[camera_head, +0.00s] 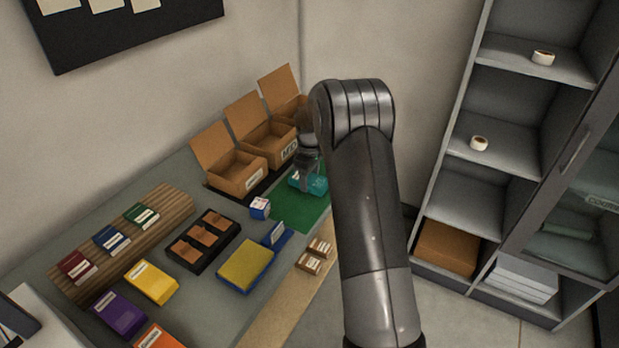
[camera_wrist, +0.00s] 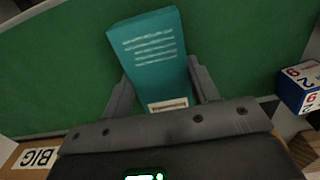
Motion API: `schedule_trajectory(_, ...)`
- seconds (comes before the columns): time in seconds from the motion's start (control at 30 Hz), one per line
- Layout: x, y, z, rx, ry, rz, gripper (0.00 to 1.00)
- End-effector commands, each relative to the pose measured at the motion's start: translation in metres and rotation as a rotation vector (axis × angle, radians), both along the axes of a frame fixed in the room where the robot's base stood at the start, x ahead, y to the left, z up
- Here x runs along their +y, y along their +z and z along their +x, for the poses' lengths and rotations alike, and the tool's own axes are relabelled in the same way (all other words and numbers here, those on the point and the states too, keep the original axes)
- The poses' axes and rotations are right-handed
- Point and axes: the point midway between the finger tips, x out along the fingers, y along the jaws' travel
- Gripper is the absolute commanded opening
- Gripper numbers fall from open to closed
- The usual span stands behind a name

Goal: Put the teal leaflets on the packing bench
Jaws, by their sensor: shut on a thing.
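The teal leaflets (camera_head: 318,185) show below my gripper in the head view, partly behind my arm, over the green mat. In the wrist view the teal leaflets (camera_wrist: 155,48) are a flat block with pale lines of print and a white label at the near end. My gripper (camera_wrist: 158,75) is shut on them, one finger along each side. In the head view my gripper (camera_head: 306,183) points down at the far end of the bench. The packing bench (camera_head: 205,290) is a long grey top. I cannot tell whether the leaflets touch the green mat (camera_head: 292,213).
Open cardboard boxes (camera_head: 236,180) stand behind the mat. A white-and-blue calendar cube (camera_head: 260,208) is beside it. A blue tray with a yellow pad (camera_head: 245,265), a black compartment tray (camera_head: 203,241) and a ribbed rack (camera_head: 125,240) fill the nearer bench. Grey shelves (camera_head: 478,205) stand right.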

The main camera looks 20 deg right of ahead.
Motion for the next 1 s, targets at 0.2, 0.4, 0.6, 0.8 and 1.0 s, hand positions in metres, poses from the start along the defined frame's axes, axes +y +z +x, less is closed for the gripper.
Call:
schedule_trajectory(0.2,0.0,0.001,0.0,-0.001,0.0,0.0,0.29)
schedule_trajectory(0.4,0.0,-0.002,0.0,-0.001,0.0,0.0,0.62)
schedule_trajectory(0.6,0.0,-0.002,0.0,-0.001,0.0,0.0,0.76)
schedule_trajectory(0.8,0.0,-0.001,0.0,-0.001,0.0,0.0,0.76)
schedule_trajectory(1.0,0.0,0.016,0.001,-0.004,0.0,0.001,0.76)
